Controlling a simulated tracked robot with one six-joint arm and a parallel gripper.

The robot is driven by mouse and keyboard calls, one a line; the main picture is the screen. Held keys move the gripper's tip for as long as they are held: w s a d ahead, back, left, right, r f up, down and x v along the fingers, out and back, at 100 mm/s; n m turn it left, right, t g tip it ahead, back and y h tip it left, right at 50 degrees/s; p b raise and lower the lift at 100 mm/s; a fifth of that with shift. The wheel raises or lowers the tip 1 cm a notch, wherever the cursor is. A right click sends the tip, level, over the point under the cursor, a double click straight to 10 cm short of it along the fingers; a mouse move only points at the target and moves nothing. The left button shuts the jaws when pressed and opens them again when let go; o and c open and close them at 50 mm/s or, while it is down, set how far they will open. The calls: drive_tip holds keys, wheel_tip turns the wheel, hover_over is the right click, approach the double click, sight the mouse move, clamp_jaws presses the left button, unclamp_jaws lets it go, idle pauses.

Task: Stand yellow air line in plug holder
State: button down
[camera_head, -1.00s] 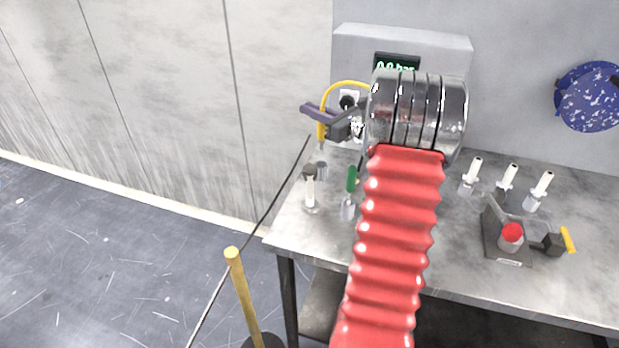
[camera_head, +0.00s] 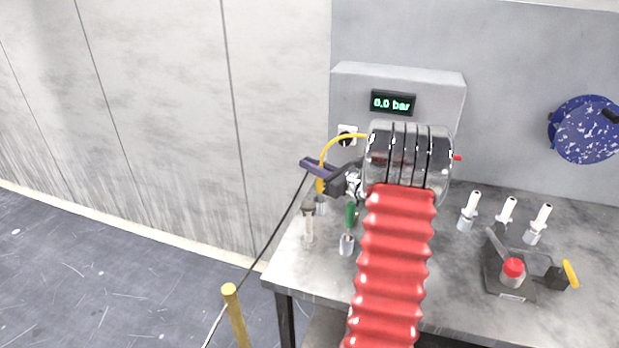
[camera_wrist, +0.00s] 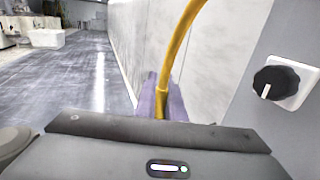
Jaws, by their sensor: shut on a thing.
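My gripper (camera_head: 326,178) is shut on the yellow air line (camera_head: 343,137), at its straight plug end. In the wrist view the line (camera_wrist: 181,45) rises from between the purple fingers (camera_wrist: 160,100) and arcs up to the right. In the head view the plug end points down, roughly upright, over a grey cup-shaped plug holder (camera_head: 321,207) at the bench's back left. The plug's lower end meets or overlaps the holder's mouth; I cannot tell how deep it sits. The metal tip is hidden.
A dark-topped white plug (camera_head: 309,223) and a green plug (camera_head: 350,216) stand close in front. Several white plugs (camera_head: 470,210) stand at right, behind a fixture with a red-topped part (camera_head: 513,270). A panel with a "0.0 bar" display (camera_head: 393,103) and black knob (camera_wrist: 275,82) rises behind.

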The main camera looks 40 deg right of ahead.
drive_tip(key=shift+f, duration=1.85)
drive_tip(key=c, duration=1.8)
unclamp_jaws()
drive_tip(key=shift+f, duration=0.1)
drive_tip(key=shift+c, duration=0.2)
drive_tip(key=shift+s, duration=0.1)
drive_tip(key=s+d, duration=0.1)
drive_tip(key=s, duration=1)
drive_tip(key=shift+s, duration=0.4)
